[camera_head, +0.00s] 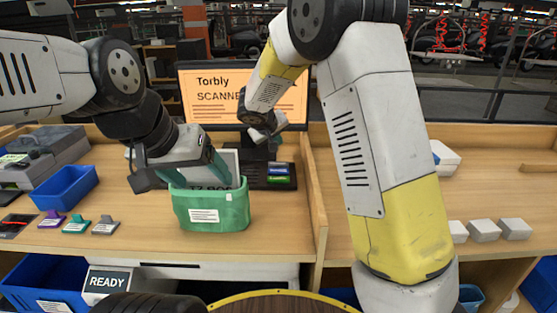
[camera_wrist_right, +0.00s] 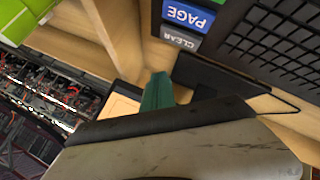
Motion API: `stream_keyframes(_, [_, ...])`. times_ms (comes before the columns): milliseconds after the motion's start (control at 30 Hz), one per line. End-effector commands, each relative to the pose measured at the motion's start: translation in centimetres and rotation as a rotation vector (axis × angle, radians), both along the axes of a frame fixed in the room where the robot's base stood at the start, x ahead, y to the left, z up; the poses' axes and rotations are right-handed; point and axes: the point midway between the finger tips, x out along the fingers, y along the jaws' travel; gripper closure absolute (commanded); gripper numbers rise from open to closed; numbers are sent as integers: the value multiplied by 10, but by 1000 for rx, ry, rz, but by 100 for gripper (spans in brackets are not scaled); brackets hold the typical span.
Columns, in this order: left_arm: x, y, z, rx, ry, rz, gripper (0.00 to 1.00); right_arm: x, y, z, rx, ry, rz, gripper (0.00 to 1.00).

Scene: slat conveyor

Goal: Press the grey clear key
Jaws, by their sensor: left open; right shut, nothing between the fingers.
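In the head view I cannot make out the clear key; my right gripper (camera_head: 270,137) is just above and behind that spot. My right gripper is shut and empty, its teal fingertip (camera_wrist_right: 158,92) apart from the clear key in the picture; whether it touches anything is not clear. My left gripper (camera_head: 180,168) is open, at the back left rim of a green bin (camera_head: 230,213).
The keyboard (camera_head: 254,184) stands below a monitor (camera_head: 210,108) reading Torbly. A blue tray (camera_head: 64,187) and several small coloured clips (camera_head: 76,225) lie left. White blocks (camera_head: 484,230) lie right. A wooden divider (camera_head: 318,195) stands right of the keyboard.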

Motion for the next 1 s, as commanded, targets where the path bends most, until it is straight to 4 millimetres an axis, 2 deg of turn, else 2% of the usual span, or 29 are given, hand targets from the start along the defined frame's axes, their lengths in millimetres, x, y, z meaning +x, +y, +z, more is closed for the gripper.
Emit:
stream_keyframes(200, [0, 0, 0, 0, 0, 0, 25, -1, 0, -31, -2, 3, 0, 100])
stream_keyframes(400, [0, 0, 0, 0, 0, 0, 25, 0, 0, -46, -1, 2, 0, 100])
stream_keyframes(1000, [0, 0, 0, 0, 0, 0, 25, 0, 0, -49, 0, 1, 0, 100])
